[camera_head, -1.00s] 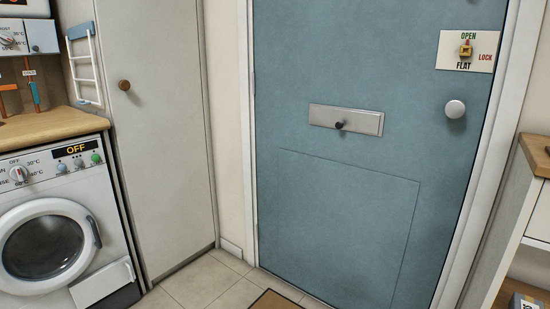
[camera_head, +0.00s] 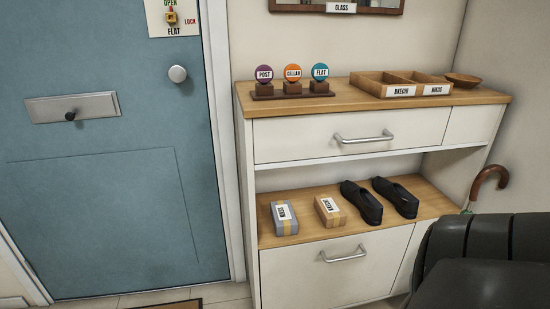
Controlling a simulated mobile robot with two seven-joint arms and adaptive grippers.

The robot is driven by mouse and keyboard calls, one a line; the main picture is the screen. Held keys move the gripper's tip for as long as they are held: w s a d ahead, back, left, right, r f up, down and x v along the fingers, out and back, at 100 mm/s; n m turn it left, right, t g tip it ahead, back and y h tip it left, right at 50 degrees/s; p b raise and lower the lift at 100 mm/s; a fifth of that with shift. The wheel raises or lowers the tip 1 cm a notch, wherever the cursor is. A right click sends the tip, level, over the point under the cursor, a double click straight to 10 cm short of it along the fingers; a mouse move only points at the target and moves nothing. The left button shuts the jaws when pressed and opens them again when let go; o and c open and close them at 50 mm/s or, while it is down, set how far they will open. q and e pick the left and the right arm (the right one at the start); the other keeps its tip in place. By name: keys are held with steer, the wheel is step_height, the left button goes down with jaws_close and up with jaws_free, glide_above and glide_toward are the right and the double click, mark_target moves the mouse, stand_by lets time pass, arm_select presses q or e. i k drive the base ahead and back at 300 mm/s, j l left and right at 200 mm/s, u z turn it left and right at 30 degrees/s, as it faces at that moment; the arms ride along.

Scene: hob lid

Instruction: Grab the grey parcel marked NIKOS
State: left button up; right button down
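A grey parcel (camera_head: 277,224) with a yellow band lies on the open wooden shelf of the white cabinet, at the shelf's left end. Its white label is turned sideways and looks like NIKOS, though the print is small. A brown parcel (camera_head: 323,218) with a pale band and its own sideways label lies just to its right, a small gap apart. Neither gripper shows in the head view, and nothing touches the grey parcel.
A pair of black shoes (camera_head: 361,203) stands right of the parcels. The cabinet top (camera_head: 345,101) overhangs the shelf, with a handled drawer (camera_head: 300,141) between. A blue door (camera_head: 105,215) stands left. An umbrella handle (camera_head: 492,177) and a large dark shape fill the lower right.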

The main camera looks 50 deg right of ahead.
mark_target(284, 221)
steer(key=z, duration=0.45)
steer(key=i+j+z, duration=0.1)
steer(key=z, duration=0.3)
steer(key=j+z, duration=0.1)
steer(key=z, duration=0.8)
steer(key=i+l+u, duration=0.2)
steer(key=i+l, duration=0.15)
